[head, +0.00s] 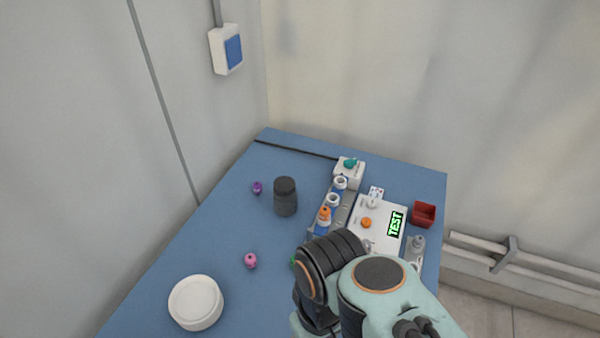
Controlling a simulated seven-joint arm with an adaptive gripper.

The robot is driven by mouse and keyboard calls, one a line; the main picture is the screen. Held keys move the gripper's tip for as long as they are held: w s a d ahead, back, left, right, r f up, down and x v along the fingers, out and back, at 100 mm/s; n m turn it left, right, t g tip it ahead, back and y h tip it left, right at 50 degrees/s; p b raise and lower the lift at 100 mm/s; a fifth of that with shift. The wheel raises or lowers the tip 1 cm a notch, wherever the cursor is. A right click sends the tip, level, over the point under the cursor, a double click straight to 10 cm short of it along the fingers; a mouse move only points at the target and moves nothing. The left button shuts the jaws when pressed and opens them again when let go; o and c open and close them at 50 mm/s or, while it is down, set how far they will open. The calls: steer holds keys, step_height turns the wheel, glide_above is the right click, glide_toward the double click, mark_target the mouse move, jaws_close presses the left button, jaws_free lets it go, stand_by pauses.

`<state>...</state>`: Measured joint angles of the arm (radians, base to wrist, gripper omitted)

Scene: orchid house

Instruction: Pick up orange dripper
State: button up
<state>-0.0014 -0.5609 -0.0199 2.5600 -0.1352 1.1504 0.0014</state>
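A small orange dripper (324,213) stands upright at the near end of a grey and blue rack (343,215), in line with two white-rimmed containers (334,199). Whether it sits in a container or directly in the rack is too small to tell. My arm's dark and pale green links fill the lower right, in front of and below the rack's near end. My gripper's fingers do not show; the arm hides that area. A second orange spot, round and flat, is on the white device beside the rack.
Purple (257,188) and pink (251,261) drippers, a dark jar (285,197) and a round white dish (196,303) stand on the blue table (225,235). Right of the rack are a white TEST device (378,239) and a red box (424,214). The left middle is mostly free.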

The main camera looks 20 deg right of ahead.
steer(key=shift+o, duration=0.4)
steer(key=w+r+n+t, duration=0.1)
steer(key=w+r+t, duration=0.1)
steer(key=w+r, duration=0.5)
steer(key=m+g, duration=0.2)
glide_above(325, 209)
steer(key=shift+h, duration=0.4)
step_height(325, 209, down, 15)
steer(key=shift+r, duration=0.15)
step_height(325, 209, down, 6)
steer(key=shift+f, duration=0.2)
